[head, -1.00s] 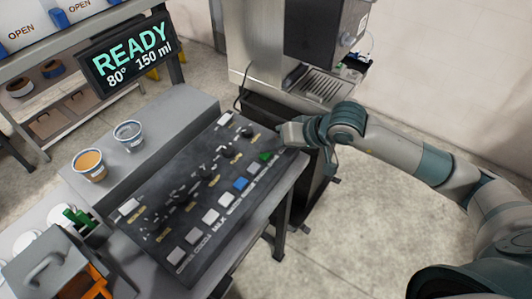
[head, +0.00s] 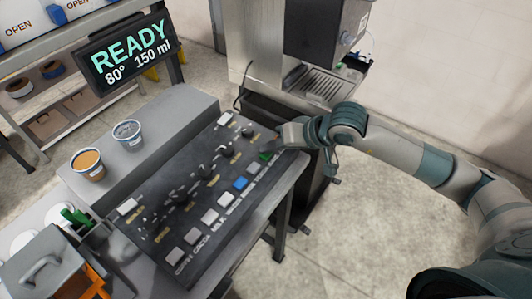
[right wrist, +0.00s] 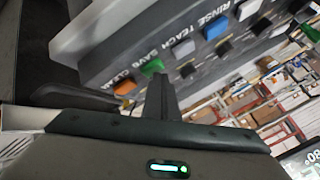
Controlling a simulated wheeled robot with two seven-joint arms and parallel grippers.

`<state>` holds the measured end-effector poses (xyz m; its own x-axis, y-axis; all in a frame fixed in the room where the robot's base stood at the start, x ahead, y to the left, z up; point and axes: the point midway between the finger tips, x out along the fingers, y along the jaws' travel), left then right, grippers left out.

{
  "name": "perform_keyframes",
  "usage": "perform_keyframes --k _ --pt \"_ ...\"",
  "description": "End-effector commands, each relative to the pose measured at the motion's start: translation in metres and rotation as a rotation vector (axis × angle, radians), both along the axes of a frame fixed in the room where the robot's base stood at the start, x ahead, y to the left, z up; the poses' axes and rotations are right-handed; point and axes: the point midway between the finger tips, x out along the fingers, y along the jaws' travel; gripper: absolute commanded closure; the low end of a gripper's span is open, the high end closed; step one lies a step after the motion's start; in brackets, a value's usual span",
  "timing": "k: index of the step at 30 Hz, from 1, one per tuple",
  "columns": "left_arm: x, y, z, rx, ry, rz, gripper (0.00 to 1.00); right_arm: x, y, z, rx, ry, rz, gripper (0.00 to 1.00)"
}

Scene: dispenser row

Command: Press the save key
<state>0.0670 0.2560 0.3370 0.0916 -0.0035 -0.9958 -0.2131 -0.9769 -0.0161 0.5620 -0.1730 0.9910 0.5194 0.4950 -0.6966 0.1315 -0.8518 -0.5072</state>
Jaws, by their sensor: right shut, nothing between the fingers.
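The save key is the green key (right wrist: 152,67) by the SAVE label on the dark sloping panel (right wrist: 120,50). It also shows near the right end of the front key row in the head view (head: 265,155). My right gripper (head: 284,136) is shut and empty at the panel's right end, just beside the green key. In the right wrist view its shut fingers (right wrist: 159,82) point up at the panel, with their tips close below the green key. I cannot tell whether they touch it. My left gripper is not in view.
An orange key (right wrist: 125,87) by CLEAR and a grey key (right wrist: 184,52) by TEACH flank the green one; a blue key (head: 240,183) lies beyond. Several knobs cover the panel. Two cups (head: 88,165) stand on the grey ledge. The display (head: 128,50) reads READY, 80°, 150 ml.

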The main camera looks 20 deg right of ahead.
Motion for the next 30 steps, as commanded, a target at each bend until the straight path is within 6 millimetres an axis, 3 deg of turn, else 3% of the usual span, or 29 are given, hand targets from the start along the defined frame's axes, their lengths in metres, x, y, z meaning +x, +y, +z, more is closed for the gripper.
perform_keyframes --k 30 --pt "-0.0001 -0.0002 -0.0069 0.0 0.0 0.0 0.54 -0.0003 -0.0001 -0.0043 -0.001 0.001 0.0 1.0"
